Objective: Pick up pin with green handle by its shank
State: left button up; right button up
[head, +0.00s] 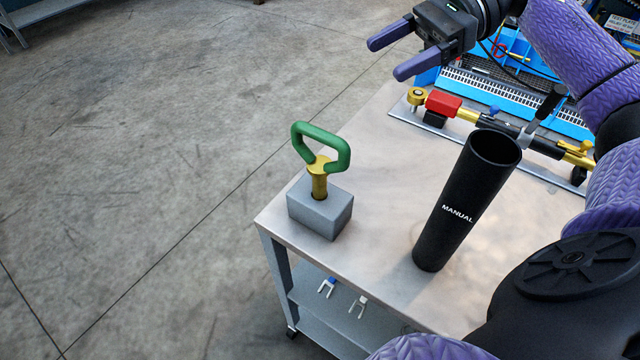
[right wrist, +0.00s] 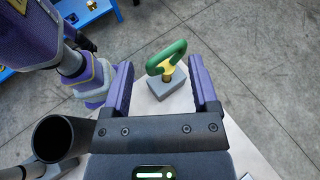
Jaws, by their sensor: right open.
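The pin has a green loop handle (head: 321,147) and a brass shank (head: 319,184). It stands upright in a hole in a grey block (head: 320,208) near the table's left corner; the lower shank is hidden in the block. My right gripper (head: 386,60) is open and empty, above and to the upper right of the pin in the head view, apart from it. In the right wrist view, the green handle (right wrist: 167,57) and the block (right wrist: 166,85) show between the two spread purple fingers. My left gripper is not in view.
A tall black tube marked MANUAL (head: 466,205) stands on the table (head: 375,190) right of the block. A brass and red bar assembly (head: 443,104) lies behind it, beside a blue rack (head: 515,95). Two small forked pieces lie on the lower shelf (head: 335,318).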

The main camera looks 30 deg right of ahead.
jog(key=b, duration=1.4)
send_near(319, 185)
notch_tip(319, 185, down, 2)
jog(key=w, duration=0.2)
jog(key=shift+m, duration=0.3)
jog(key=x, duration=0.2)
jog(key=b+x, duration=0.1)
jog(key=x, duration=0.2)
jog(key=s+b+x, duration=0.1)
jog(key=x, duration=0.2)
jog(key=shift+w+a+f, duration=0.1)
jog(key=shift+a, duration=0.15)
jog(key=shift+a+f, duration=0.1)
jog(key=shift+a, duration=0.2)
jog(key=shift+c, duration=0.8)
grip_shut()
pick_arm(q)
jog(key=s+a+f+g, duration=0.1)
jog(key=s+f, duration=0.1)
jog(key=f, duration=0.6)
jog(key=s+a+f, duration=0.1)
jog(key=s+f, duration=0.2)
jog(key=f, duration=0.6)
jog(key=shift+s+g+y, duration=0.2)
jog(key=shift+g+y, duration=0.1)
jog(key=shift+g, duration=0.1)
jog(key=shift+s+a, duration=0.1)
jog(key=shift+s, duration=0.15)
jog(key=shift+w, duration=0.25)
